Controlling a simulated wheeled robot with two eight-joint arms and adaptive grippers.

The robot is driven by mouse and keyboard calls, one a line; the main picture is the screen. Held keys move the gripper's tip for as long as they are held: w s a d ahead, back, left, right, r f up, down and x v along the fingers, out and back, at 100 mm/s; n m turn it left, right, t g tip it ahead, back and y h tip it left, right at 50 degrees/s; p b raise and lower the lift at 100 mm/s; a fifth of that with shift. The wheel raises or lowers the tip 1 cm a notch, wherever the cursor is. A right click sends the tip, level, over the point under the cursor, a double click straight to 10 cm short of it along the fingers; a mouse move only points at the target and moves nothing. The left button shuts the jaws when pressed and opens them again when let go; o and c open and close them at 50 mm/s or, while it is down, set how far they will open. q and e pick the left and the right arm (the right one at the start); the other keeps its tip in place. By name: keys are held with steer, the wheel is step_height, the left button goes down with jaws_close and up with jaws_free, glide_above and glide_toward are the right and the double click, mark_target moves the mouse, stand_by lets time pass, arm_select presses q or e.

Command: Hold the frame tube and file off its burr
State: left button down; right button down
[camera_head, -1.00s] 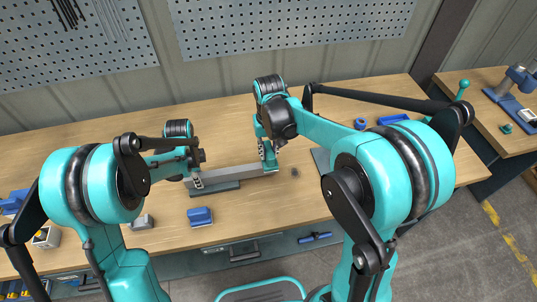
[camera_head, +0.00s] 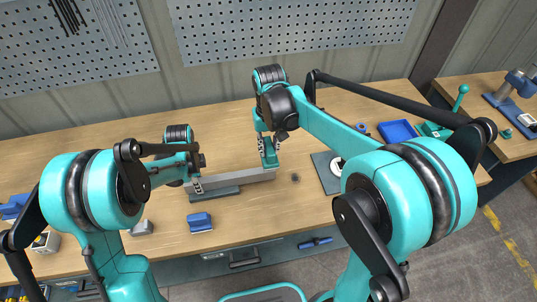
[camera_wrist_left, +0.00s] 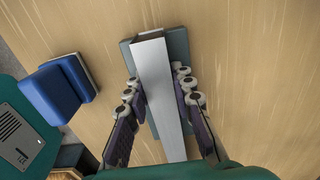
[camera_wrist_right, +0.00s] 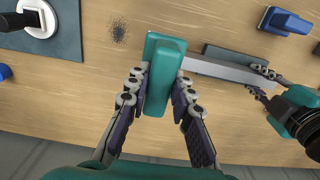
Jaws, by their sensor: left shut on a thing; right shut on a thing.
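The frame tube (camera_head: 236,178) is a grey square bar lying across a dark green-grey rest on the bench. My left gripper (camera_head: 197,185) is shut on the tube near its left end; in the left wrist view the fingers (camera_wrist_left: 157,92) press both sides of the tube (camera_wrist_left: 157,75). My right gripper (camera_head: 269,157) is shut on a teal block-shaped tool (camera_wrist_right: 164,78), likely the file, held at the tube's right end. In the right wrist view the fingers (camera_wrist_right: 157,88) grip its sides. The burr and the tool's underside are hidden.
A blue block (camera_head: 200,222) lies in front of the tube. A dark speckled patch (camera_head: 295,178) is right of the tube. A grey mat (camera_head: 325,172) and blue tray (camera_head: 397,131) lie further right. A pegboard wall (camera_head: 290,25) stands behind. The bench behind the tube is clear.

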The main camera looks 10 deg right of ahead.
steer(key=shift+f, duration=0.15)
steer(key=shift+f, duration=2.65)
steer(key=shift+w+f, duration=0.3)
steer(key=shift+f, duration=0.45)
steer(key=shift+w+f, duration=0.25)
steer(key=shift+f, duration=0.45)
steer(key=shift+s+r, duration=0.2)
steer(key=shift+r, duration=1.2)
steer(key=shift+s+r, duration=0.15)
steer(key=shift+r, duration=1.25)
steer(key=shift+s+r, duration=0.2)
steer(key=shift+r, duration=1.2)
